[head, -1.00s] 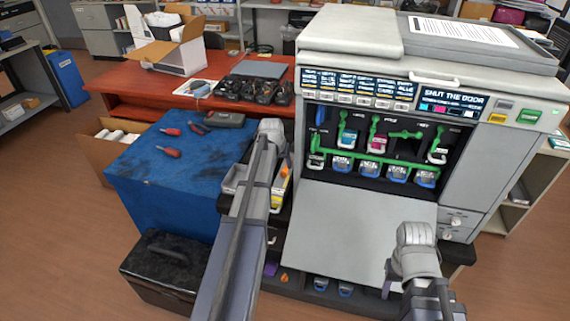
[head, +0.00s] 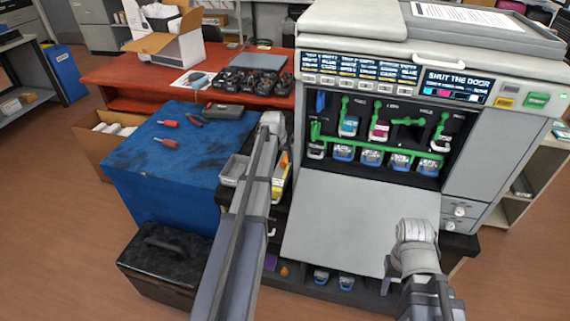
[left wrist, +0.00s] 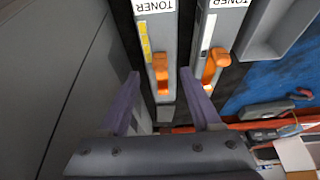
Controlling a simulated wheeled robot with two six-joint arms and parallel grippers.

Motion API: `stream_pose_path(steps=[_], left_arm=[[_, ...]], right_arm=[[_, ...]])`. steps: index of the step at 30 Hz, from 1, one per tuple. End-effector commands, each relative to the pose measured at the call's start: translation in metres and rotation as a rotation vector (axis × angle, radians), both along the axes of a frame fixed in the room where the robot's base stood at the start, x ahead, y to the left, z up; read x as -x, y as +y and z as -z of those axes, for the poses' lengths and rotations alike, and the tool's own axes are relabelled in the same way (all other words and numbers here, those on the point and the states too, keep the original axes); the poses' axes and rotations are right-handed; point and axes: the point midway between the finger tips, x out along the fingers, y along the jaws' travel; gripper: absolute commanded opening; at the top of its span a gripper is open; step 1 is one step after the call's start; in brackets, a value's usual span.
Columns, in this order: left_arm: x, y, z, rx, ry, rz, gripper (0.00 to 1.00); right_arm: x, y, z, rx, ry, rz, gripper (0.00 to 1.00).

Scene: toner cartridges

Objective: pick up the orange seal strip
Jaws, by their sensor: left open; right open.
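In the left wrist view, two grey toner cartridges stand side by side, one with a yellow label (left wrist: 146,42) and one with a white label (left wrist: 207,32). An orange strip (left wrist: 161,68) is on the yellow-labelled one, and another orange strip (left wrist: 214,66) is on its neighbour. My left gripper (left wrist: 160,76) is open, its purple fingers on either side of the first orange strip in the picture. I cannot tell the remaining depth, and no contact shows. In the head view my arm hides the left gripper; the yellow cartridge (head: 277,182) shows beside it.
The printer (head: 365,215) has its front door lowered, with green levers inside. A blue-topped cabinet (head: 180,150) carries red-handled tools. A grey bin (left wrist: 275,28) sits beside the cartridges. A black case (head: 165,255) stands on the floor at left.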

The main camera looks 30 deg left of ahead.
Motion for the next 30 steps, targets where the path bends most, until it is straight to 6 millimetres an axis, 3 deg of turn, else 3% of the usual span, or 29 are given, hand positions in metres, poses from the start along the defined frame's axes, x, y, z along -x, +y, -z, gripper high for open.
stream_pose_path(steps=[1,6,15,30], left_arm=[[-0.003,0.001,0.013,0.000,0.000,0.000,0.65],[-0.010,0.003,0.032,0.000,0.000,0.000,0.65],[-0.012,0.003,0.033,0.000,0.000,0.000,0.65],[-0.011,0.003,0.033,0.000,0.000,0.000,0.10]], right_arm=[[0.000,0.000,0.013,0.000,0.000,0.000,0.50],[0.000,0.000,0.032,0.000,0.000,0.000,0.50],[0.000,0.000,0.033,0.000,0.000,-0.001,0.50],[0.000,0.000,0.033,0.000,0.000,0.000,0.50]])
